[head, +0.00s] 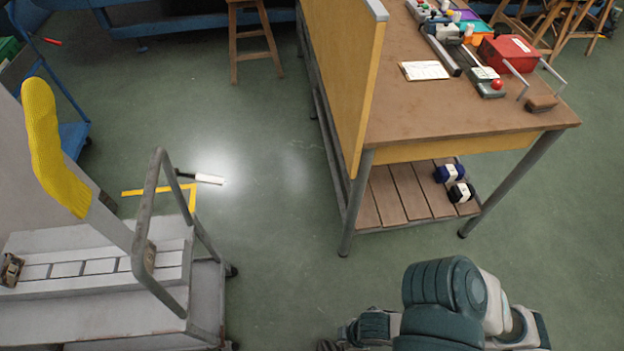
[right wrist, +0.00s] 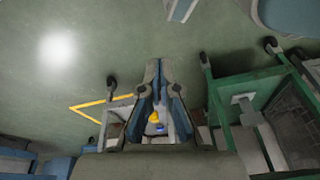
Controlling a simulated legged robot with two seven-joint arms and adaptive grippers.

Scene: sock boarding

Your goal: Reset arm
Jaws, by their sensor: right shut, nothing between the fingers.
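My right arm shows at the bottom of the head view, teal and white; its gripper is mostly cut off or hidden there. In the right wrist view my right gripper (right wrist: 163,64) points out over the green floor, its fingers together and nothing held. A small yellow and blue patch shows through the gap between its finger links. My left gripper is in neither view. A yellow sock (head: 53,150) is on a grey slanted board (head: 106,224) at the left of the head view, well away from my right arm.
A grey cart (head: 205,300) with a tubular handle stands at lower left. A brown-topped workbench (head: 430,105) with a red box (head: 507,54) stands at upper right. A green-framed cart (right wrist: 218,112) is right of the gripper in the wrist view. Open floor (head: 285,240) lies between cart and bench.

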